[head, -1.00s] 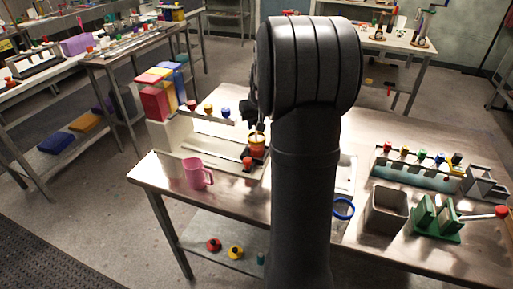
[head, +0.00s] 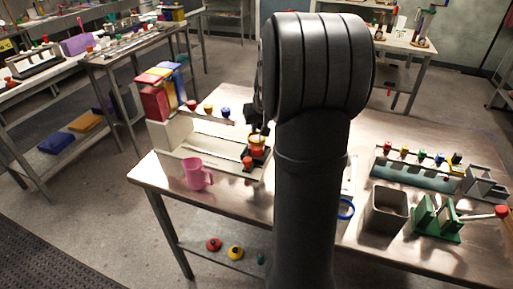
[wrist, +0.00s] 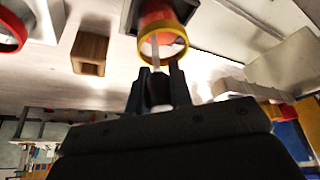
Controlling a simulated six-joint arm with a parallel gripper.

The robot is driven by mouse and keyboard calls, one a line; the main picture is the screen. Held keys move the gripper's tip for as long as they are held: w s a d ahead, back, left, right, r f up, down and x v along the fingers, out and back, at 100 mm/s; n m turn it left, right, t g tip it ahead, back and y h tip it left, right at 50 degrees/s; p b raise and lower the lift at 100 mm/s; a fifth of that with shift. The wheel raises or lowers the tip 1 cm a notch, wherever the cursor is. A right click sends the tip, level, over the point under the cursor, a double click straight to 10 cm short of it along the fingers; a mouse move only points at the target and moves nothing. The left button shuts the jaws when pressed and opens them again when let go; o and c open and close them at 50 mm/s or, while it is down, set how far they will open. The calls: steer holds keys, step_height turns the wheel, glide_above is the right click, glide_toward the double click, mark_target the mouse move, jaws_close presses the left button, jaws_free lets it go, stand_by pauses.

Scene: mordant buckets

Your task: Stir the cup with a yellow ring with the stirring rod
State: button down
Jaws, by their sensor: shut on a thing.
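The cup with a yellow ring (head: 257,150) stands on a dark base at the right end of the pale rack. In the wrist view the yellow ring (wrist: 163,52) circles the cup's mouth, with an orange-red inside. My gripper (wrist: 160,80) is shut on a thin pale stirring rod (wrist: 155,52) at the cup's mouth. The rod's far end overlaps the cup opening; how deep it reaches is hidden. In the head view my gripper (head: 259,130) is just above the cup, partly hidden by my arm.
A red-topped cup (head: 248,163) stands close to the yellow-ringed one. A pink mug (head: 197,174) stands at the table's front left. A blue ring (head: 346,208) shows beside my arm. A grey bin (head: 386,210) and green holder (head: 437,220) stand right.

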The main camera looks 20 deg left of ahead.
steer(key=shift+w+a, duration=0.1)
steer(key=shift+a, duration=0.5)
stand_by(0.4)
steer(key=shift+r, duration=0.15)
step_height(320, 180, up, 7)
steer(key=shift+r, duration=0.15)
stand_by(1.0)
stand_by(2.3)
step_height(320, 180, up, 3)
steer(key=shift+f, duration=0.1)
stand_by(0.3)
steer(key=shift+w, duration=0.1)
